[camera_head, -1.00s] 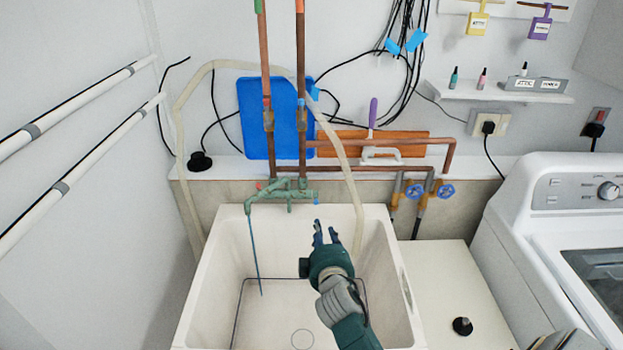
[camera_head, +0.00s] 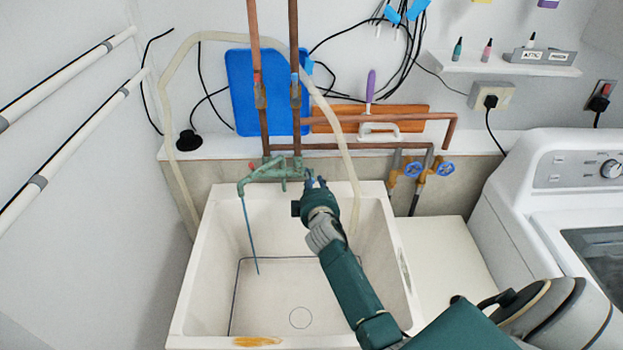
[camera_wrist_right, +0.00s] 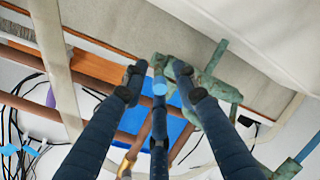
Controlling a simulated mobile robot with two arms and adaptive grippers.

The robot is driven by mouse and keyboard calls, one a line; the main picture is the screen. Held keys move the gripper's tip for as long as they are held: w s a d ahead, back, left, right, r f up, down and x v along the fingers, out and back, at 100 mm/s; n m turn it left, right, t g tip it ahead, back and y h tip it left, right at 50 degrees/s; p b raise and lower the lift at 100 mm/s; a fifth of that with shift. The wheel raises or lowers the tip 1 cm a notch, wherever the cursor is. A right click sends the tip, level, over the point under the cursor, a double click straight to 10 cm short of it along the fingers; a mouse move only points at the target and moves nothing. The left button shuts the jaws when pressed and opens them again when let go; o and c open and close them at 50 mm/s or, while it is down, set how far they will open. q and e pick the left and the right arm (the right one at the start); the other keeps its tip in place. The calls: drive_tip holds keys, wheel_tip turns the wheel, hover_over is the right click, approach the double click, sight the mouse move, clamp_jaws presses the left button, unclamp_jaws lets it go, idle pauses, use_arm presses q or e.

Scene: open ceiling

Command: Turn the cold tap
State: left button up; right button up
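The corroded green faucet (camera_head: 272,172) is on the wall side of the sink, with a thin blue stream or rod hanging from its spout. It has a red end (camera_head: 252,166) at left. The blue cold tap is at its right end, largely hidden by my right gripper (camera_head: 315,184) in the head view. In the right wrist view the blue round tap face (camera_wrist_right: 159,88) sits between my spread dark fingers, very near the tips. The right gripper is open; I cannot tell whether a finger touches the tap. My left gripper is not in view.
The white sink (camera_head: 190,290) lies below my right arm. Copper pipes (camera_head: 294,40) rise behind the faucet, and a pale hose (camera_head: 345,150) loops beside it. Two blue valve wheels (camera_head: 445,168) are to the right. A washing machine (camera_head: 520,180) stands at far right.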

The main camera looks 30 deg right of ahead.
drive_tip(key=shift+w+d+f, duration=0.1)
drive_tip(key=shift+w+d, duration=0.1)
drive_tip(key=shift+w, duration=0.2)
drive_tip(key=shift+w+d, duration=0.1)
drive_tip(key=shift+w, duration=0.15)
clamp_jaws()
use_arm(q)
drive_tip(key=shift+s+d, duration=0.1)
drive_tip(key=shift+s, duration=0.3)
use_arm(e)
drive_tip(key=shift+w, duration=0.1)
